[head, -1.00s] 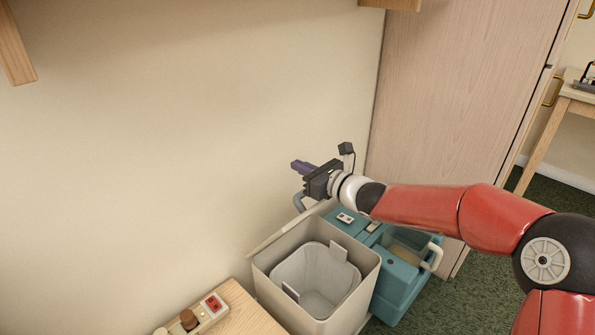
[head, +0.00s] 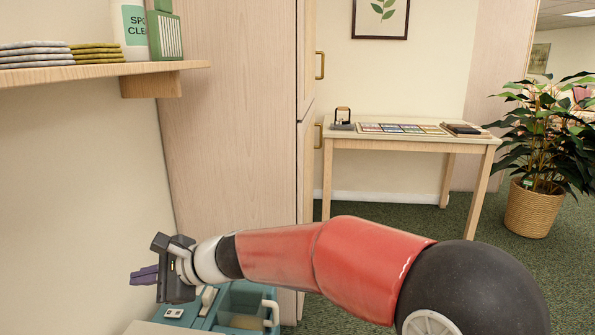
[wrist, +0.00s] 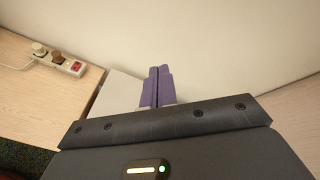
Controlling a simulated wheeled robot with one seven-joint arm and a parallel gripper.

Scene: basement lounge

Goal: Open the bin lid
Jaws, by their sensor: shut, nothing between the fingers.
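Only a pale sliver of the bin (head: 150,328) shows at the bottom edge of the head view. Its opening and most of its body are out of that view. In the wrist view a light grey panel (wrist: 120,90) lies behind the fingers, against the wall side; I cannot tell whether it is the lid or the bin body. My gripper (head: 143,276) is above and behind the bin near the wall. Its purple fingers (wrist: 159,75) are together and empty. I cannot tell whether they touch the panel.
A teal cleaning caddy (head: 235,306) stands beside the bin, beneath my arm. A tall wooden cabinet (head: 230,120) is behind it. A shelf (head: 90,74) overhangs at upper left. A wooden surface with a power strip (wrist: 62,63) is left in the wrist view. Green carpet is open at right.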

